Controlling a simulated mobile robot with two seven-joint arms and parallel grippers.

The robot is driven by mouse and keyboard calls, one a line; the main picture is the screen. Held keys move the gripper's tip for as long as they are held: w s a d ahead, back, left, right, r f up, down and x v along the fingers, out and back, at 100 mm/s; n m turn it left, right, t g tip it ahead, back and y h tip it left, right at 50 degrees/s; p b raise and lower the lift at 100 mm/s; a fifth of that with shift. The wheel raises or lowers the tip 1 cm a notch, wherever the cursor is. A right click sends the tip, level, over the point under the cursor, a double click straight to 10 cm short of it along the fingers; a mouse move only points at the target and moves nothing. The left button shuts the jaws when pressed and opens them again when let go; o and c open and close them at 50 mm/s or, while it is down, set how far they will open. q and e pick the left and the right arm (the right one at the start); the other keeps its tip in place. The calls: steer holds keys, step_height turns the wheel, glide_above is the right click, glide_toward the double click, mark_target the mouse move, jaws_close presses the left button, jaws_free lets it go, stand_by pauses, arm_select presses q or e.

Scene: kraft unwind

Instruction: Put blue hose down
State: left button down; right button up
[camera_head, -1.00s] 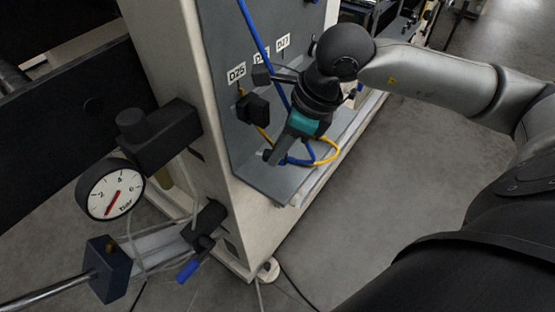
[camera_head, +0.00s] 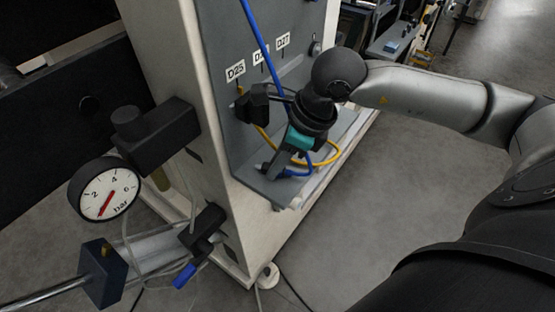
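The blue hose (camera_head: 264,45) runs from the top of the picture down the grey panel, passing behind my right wrist. A blue length (camera_head: 298,172) shows again low down, curving beside the gripper just above the grey ledge. My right gripper (camera_head: 272,167) points down and left, with its tips low over the ledge near the end of that blue length. Its fingers show from the side and overlap the hose, so whether they are shut on it is hidden. My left gripper is not in view.
A yellow hose (camera_head: 331,158) loops next to the blue one. The grey ledge (camera_head: 271,192) juts out below the panel with labels such as D25 (camera_head: 235,70). A pressure gauge (camera_head: 103,190) and a blue-handled fitting (camera_head: 184,275) are at left.

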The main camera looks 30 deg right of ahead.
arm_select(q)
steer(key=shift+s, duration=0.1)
arm_select(e)
steer(key=o, duration=0.3)
steer(key=shift+r, duration=0.1)
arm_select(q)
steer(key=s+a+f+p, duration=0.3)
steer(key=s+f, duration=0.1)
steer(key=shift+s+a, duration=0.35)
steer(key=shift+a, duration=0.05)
arm_select(e)
steer(key=shift+v, duration=6.05)
